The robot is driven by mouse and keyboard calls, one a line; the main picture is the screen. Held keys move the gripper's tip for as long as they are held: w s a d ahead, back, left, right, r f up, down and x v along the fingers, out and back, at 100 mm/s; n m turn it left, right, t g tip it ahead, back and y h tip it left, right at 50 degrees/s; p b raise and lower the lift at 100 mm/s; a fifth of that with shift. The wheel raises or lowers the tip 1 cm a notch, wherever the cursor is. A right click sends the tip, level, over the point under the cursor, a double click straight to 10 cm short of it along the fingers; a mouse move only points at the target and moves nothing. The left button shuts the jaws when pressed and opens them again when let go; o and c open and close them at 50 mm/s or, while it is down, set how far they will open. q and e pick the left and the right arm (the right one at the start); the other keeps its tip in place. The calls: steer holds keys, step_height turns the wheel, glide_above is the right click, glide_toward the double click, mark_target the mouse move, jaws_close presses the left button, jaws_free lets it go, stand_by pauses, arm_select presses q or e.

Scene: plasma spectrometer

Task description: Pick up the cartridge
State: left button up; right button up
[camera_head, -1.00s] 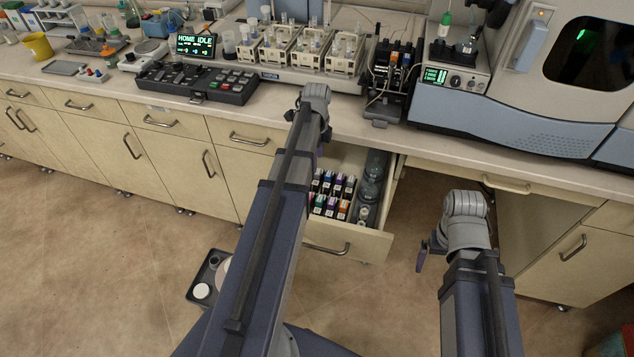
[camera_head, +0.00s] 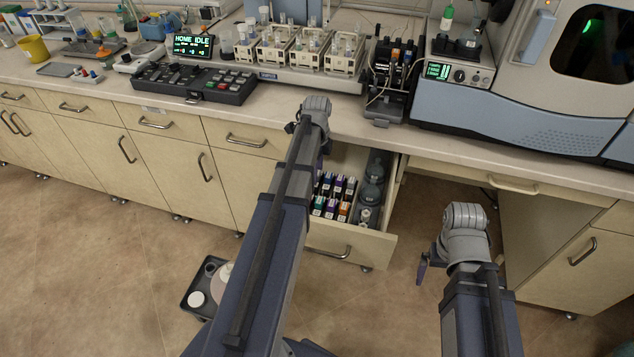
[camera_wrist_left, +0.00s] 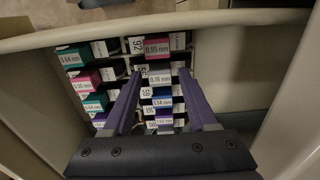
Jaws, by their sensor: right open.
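Several small cartridges with coloured, size-labelled ends stand in rows in an open drawer (camera_head: 350,238); a pink-ended cartridge (camera_wrist_left: 157,49) and a white-ended cartridge (camera_wrist_left: 159,79) show in the left wrist view. The head view shows a block of cartridges (camera_head: 335,195) just right of my left arm. My left gripper (camera_wrist_left: 161,76) is over the drawer, its two purple fingers spread on either side of a column of cartridges. Whether they touch any is unclear. In the head view the arm mostly hides this gripper. My right gripper (camera_head: 423,268) is open and empty, right of the drawer.
Grey rounded bottles (camera_head: 373,180) lie in the drawer's right side. The counter (camera_head: 290,100) above holds a keypad (camera_head: 195,83), sample racks (camera_head: 300,50) and a pump unit (camera_head: 390,80). Open space lies under the counter right of the drawer.

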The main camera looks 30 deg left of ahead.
arm_select(q)
jaws_close()
stand_by(0.6)
